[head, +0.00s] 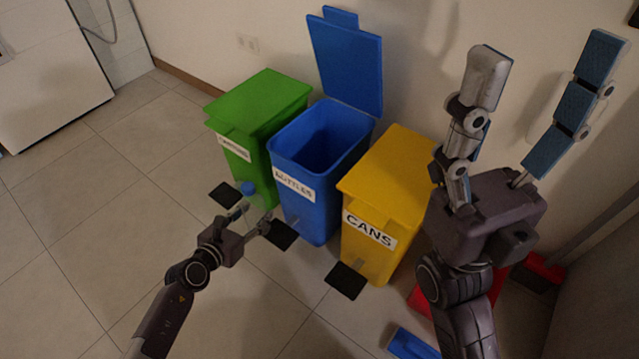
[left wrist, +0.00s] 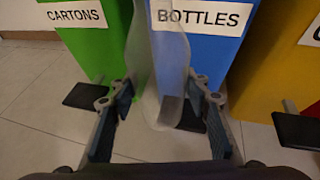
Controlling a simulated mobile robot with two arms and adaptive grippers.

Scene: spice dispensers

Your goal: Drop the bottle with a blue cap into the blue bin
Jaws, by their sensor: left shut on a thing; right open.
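The bottle is clear, with a blue cap (head: 248,188); its translucent body (left wrist: 168,70) shows upright in the left wrist view. My left gripper (head: 250,222) is shut on the bottle and holds it in front of the green and blue bins. The blue bin (head: 316,205), labelled BOTTLES, stands with its lid (head: 346,62) raised and its mouth open. It also shows behind the bottle in the left wrist view (left wrist: 215,55). My right gripper (head: 530,115) is open and empty at the right, its fingers pointing up.
A green bin (head: 265,100) labelled CARTONS stands left of the blue bin, its lid shut. A yellow bin (head: 395,165) labelled CANS stands at the right, also shut. Black pedals (head: 346,281) stick out in front. A blue object (head: 412,345) lies on the floor. Tiled floor at left is clear.

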